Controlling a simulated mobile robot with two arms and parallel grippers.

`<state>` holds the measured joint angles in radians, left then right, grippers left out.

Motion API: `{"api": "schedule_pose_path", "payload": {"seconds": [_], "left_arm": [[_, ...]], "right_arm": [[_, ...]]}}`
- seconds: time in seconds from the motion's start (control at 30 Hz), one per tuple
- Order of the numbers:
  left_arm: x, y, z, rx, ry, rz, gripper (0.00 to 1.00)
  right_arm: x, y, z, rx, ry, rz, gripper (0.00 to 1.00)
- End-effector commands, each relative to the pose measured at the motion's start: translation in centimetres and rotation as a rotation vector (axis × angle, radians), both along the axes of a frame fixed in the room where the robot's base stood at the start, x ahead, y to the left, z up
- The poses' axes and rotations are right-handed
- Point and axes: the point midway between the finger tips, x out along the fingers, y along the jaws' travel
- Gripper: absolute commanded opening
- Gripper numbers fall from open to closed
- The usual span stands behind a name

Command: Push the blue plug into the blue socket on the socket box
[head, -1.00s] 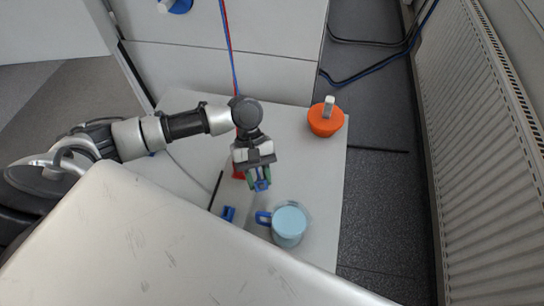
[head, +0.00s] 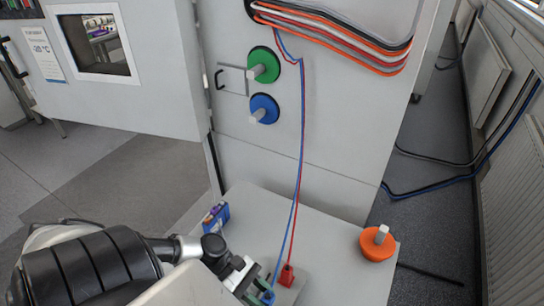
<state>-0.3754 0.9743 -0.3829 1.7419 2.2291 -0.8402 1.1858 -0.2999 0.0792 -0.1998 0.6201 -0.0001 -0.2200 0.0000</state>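The blue plug (head: 267,297) is low in the head view, at the tips of my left gripper (head: 249,288). The green-padded fingers appear closed on it. A blue cable runs up from it to the cabinet. The red plug (head: 287,275), on its red cable, stands just right of the blue plug on what appears to be the pale socket box (head: 298,285). The frame's bottom edge and my gripper hide the blue socket, so I cannot tell how far in the blue plug is. My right gripper is not in view.
An orange round object with a pale handle (head: 378,243) sits at the table's right corner. A small blue and purple pack (head: 215,217) lies at the table's left edge. The cabinet behind carries a green knob (head: 263,65) and a blue knob (head: 264,109).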

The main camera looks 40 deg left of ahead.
Motion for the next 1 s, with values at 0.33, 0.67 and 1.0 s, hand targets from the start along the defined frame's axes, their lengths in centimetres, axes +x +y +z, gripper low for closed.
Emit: {"api": "schedule_pose_path", "payload": {"seconds": [0.33, 0.67, 1.0], "left_arm": [[-0.7, 0.6, 0.0, -0.03, -0.009, 0.057, 0.07], [-0.8, 0.6, -2.3, -0.029, -0.008, 0.054, 0.07], [-0.7, 0.6, -5.1, -0.029, -0.007, 0.054, 0.07]], "right_arm": [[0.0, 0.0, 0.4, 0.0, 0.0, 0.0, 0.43], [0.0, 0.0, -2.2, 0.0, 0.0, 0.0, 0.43], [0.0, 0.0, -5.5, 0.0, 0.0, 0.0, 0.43]]}}
